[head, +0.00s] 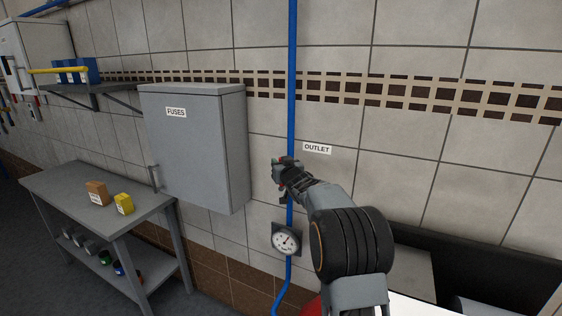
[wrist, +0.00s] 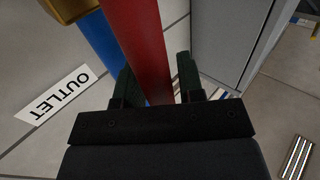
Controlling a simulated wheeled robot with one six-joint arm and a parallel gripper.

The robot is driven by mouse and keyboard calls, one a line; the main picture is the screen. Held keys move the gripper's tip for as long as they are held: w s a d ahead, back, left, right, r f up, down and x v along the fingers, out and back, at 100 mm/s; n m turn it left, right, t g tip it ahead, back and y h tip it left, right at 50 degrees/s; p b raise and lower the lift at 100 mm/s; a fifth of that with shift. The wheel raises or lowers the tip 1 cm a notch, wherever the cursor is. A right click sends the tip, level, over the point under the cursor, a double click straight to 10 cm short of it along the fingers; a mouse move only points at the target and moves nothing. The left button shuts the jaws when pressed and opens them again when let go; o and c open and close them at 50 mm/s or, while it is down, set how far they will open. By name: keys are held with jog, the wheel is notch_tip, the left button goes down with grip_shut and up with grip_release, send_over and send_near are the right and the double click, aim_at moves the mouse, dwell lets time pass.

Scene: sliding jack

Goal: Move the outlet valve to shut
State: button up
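The outlet valve's red lever (wrist: 137,40) runs down the wrist view between the two dark fingers of my gripper (wrist: 156,62). The left finger is close against the lever, and a narrow gap shows by the right finger. I cannot tell whether either finger touches it. A brass-coloured part (wrist: 68,9) shows at the top left, beside the blue pipe (wrist: 98,42). In the head view my gripper (head: 284,168) is at the blue pipe (head: 292,90), left of the OUTLET label (head: 317,149), and mostly hides the valve.
A grey FUSES cabinet (head: 195,150) hangs on the wall left of the pipe. A round gauge (head: 286,240) sits on the pipe below my gripper. A grey table (head: 70,190) with small boxes stands at the left. The tiled wall right of the label is clear.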

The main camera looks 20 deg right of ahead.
jog(key=shift+w, duration=0.25)
grip_shut()
